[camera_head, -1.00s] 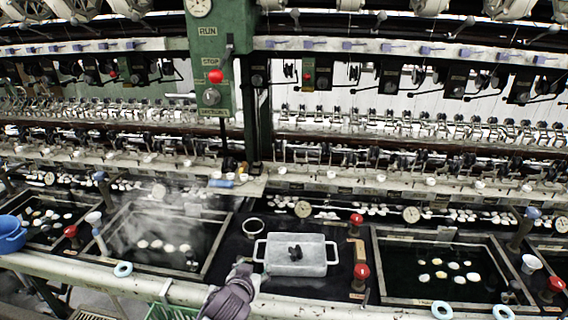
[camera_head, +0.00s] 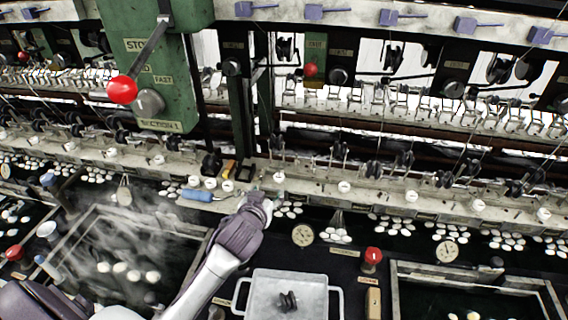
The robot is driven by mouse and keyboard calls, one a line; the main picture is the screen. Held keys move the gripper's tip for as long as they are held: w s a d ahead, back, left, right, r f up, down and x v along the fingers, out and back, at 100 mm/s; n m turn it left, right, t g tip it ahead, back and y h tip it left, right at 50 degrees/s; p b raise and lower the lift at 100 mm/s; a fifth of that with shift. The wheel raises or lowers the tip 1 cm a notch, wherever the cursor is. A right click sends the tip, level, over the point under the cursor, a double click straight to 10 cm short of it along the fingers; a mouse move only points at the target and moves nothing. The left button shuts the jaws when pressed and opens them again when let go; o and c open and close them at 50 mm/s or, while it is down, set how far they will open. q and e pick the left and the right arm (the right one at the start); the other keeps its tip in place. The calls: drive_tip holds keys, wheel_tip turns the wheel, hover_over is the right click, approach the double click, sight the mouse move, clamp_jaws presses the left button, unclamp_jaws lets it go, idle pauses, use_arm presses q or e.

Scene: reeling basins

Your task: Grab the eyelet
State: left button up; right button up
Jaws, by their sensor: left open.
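My left arm comes in from the lower left. Its left gripper (camera_head: 266,203) is at the front edge of the pale machine rail (camera_head: 375,197), seen mostly from behind; its fingers are small and partly hidden by the wrist. Small white round pieces, which look like eyelets, sit along the rail; one (camera_head: 278,178) is just beyond the gripper and another (camera_head: 344,187) is to its right. I cannot tell which is the task's eyelet, and see nothing clearly held. My right gripper is not in view.
A blue-handled tool (camera_head: 197,195) lies left of the gripper. A white two-handled tray (camera_head: 287,283) with dark pieces stands below it. A red knob (camera_head: 372,257) is at the right. A steaming basin (camera_head: 190,233) lies left. A green control box (camera_head: 160,60) with a red-knobbed lever stands above.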

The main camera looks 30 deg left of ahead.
sight(279, 176)
use_arm(q)
drive_tip(key=p+x, duration=0.2)
drive_tip(key=x, duration=0.7)
drive_tip(key=shift+w+r, duration=0.15)
drive_tip(key=shift+w, duration=0.05)
drive_tip(key=p+x, duration=0.1)
drive_tip(key=x, duration=0.3)
drive_tip(key=shift+s+d, duration=0.1)
drive_tip(key=shift+w+f, duration=0.25)
drive_tip(key=shift+f, duration=0.05)
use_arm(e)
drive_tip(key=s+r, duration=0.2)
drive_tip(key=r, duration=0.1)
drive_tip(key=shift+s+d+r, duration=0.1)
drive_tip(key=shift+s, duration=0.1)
use_arm(q)
drive_tip(key=c, duration=1)
